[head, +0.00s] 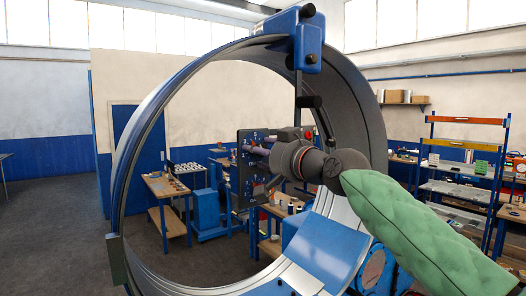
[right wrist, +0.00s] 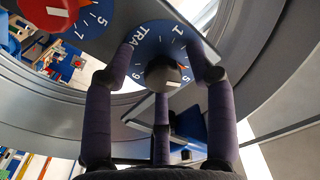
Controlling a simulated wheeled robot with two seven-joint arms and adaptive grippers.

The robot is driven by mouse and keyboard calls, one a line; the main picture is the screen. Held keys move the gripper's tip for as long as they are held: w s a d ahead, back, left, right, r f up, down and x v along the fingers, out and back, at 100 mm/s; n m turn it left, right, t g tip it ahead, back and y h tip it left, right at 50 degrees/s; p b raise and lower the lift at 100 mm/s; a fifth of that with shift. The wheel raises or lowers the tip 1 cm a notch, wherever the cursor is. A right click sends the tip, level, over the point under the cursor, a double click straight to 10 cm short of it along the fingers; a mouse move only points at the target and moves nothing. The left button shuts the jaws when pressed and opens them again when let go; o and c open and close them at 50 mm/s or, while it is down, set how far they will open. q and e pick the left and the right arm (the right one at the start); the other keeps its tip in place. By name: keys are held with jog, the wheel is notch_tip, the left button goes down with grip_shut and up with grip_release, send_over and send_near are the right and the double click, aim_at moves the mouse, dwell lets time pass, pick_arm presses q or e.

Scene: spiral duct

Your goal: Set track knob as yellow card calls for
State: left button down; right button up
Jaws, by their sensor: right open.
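A dark control panel (head: 245,165) with dials stands inside the big metal ring in the head view. My right gripper (head: 265,153) reaches to it from the right, with the arm in a green sleeve. In the right wrist view the black track knob (right wrist: 161,74) sits on a round blue dial (right wrist: 148,42) lettered "TRA", with numbers 1, 5 and 9 and an orange mark visible. My right gripper's fingers (right wrist: 165,62) are open around the knob, two at its sides and one below. Contact cannot be told. I cannot make out a yellow card. My left gripper is not in view.
A red knob (right wrist: 48,12) on another blue dial is beside the track dial. The large metal ring (head: 140,165) surrounds the panel and my right arm passes close to it. A blue block (head: 325,250) lies low in the ring. Workbenches (head: 165,187) and shelves stand behind.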

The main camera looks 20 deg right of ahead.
jog(key=shift+s, duration=0.15)
jog(key=shift+c, duration=0.6)
grip_shut()
jog(key=shift+n, duration=0.3)
jog(key=shift+f+n+b, duration=0.2)
jog(key=shift+n+b, duration=1.6)
jog(key=shift+n, duration=3.2)
